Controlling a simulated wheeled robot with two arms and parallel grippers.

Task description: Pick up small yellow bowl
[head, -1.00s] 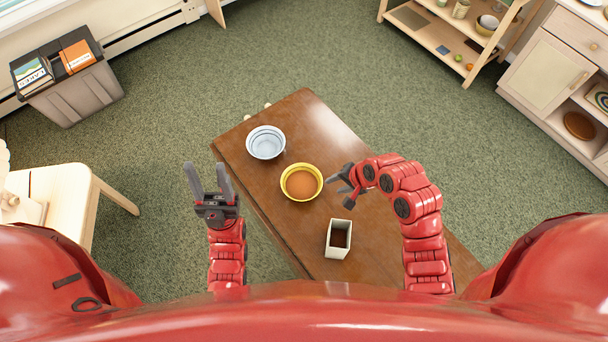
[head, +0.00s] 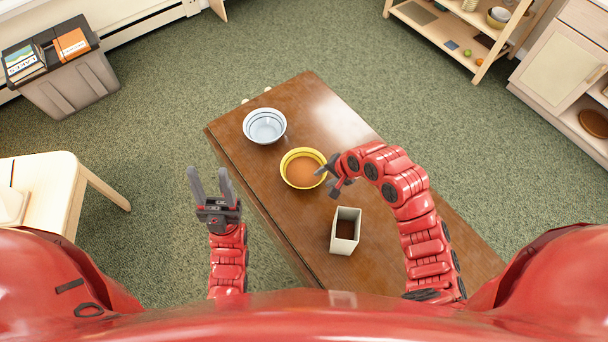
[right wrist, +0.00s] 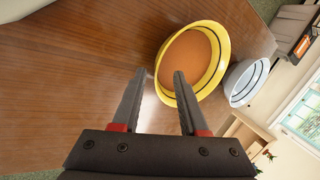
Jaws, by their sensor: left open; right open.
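The small yellow bowl (head: 303,168) stands upright on the brown table and looks brown-orange inside. My right gripper (head: 327,174) is open at the bowl's right side in the head view. In the right wrist view the yellow bowl (right wrist: 194,60) lies just beyond the open fingertips (right wrist: 160,75), with the right-hand finger overlapping its near rim. I cannot tell whether that finger touches it. Nothing is between the fingers. My left gripper (head: 211,180) is open and empty, left of the table.
A pale blue-white bowl (head: 265,126) stands behind and left of the yellow bowl. A square cream container (head: 345,231) stands nearer me on the table (head: 280,205). A pale wooden table (head: 95,185) is at the left. The table's far right part is clear.

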